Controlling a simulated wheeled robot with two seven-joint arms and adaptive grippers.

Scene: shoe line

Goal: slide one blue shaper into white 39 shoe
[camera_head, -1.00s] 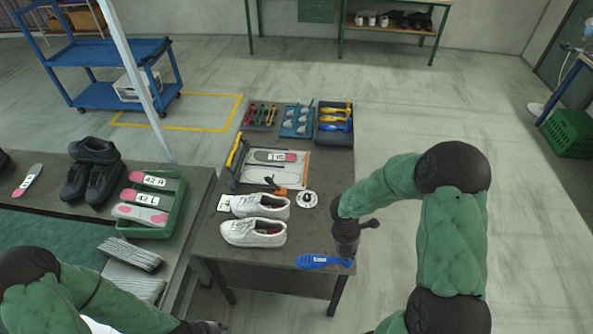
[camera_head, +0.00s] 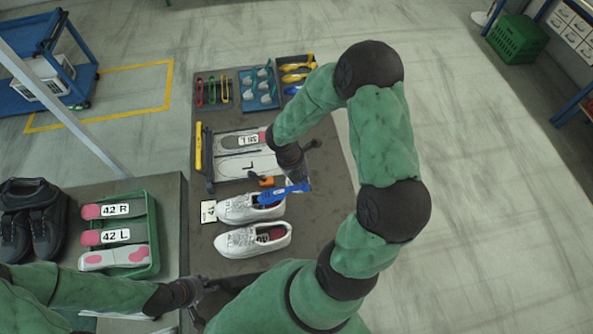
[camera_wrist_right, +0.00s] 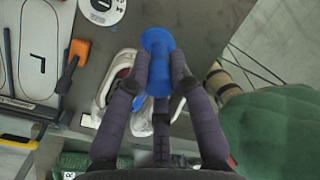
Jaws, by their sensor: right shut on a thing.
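Two white shoes lie side by side on the dark table, toes to the left: the farther shoe (camera_head: 237,209) and the nearer shoe (camera_head: 240,241). My right gripper (camera_head: 303,178) is shut on a blue shaper (camera_head: 272,196) and holds it over the opening of the farther shoe. The shaper also shows in the right wrist view (camera_wrist_right: 157,45), between the fingers (camera_wrist_right: 158,85), with a shoe partly hidden below. I cannot tell whether the shaper touches the shoe. My left gripper (camera_head: 197,300) is low beside the table's near left corner; its fingers are too small to read.
An outlined board with insole (camera_head: 240,140) lies behind the shoes, with an orange clamp (camera_head: 267,181). Tool trays (camera_head: 262,105) stand at the table's far end. A green crate of insoles (camera_head: 147,262) and black shoes (camera_head: 45,225) are on the left bench.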

